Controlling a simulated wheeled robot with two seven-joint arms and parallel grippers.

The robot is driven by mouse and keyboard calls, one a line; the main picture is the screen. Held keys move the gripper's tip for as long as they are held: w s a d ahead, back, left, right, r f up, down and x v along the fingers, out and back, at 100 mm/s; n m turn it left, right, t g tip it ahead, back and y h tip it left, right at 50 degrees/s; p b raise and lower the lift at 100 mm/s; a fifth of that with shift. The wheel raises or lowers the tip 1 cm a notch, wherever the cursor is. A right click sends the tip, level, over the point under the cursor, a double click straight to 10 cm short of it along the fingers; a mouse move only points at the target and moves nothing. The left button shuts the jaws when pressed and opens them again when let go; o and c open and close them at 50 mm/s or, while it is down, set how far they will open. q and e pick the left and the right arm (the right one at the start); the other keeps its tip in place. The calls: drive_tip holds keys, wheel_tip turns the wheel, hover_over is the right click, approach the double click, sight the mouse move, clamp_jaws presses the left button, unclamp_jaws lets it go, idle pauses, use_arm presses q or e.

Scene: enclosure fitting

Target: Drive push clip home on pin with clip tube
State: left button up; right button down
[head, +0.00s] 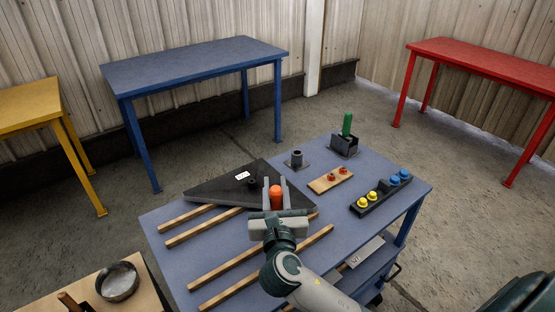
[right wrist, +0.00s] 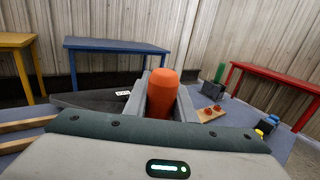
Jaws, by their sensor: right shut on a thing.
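My right gripper (head: 275,200) is shut on an orange round-topped tool (head: 276,196), which looks like the clip tube's handle. It stands upright between the fingers in the right wrist view (right wrist: 162,92); its lower end is hidden. The gripper is over the right part of a dark triangular panel (head: 215,187). A small black round piece (head: 253,182) stands on the panel just left of the fingers; I cannot tell whether it is the pin or a clip on it. Red clips (head: 332,175) sit on a small wooden board (head: 322,186). My left gripper is not in view.
The panel lies by wooden strips (head: 225,262) on the blue worktable (head: 400,222). A dark rack (head: 383,196) with yellow and blue knobs stands right.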

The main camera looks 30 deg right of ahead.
drive_tip(key=s+a+f+n+t+y, duration=0.1)
drive_tip(key=s+a+n+y, duration=0.3)
drive_tip(key=s, duration=0.9)
drive_tip(key=a+y, duration=0.3)
drive_tip(key=a, duration=0.1)
drive_tip(key=shift+a+f+n+t+y, duration=0.2)
drive_tip(key=shift+n+t+y, duration=0.1)
drive_tip(key=shift+n, duration=0.1)
drive_tip(key=shift+s+r, duration=0.1)
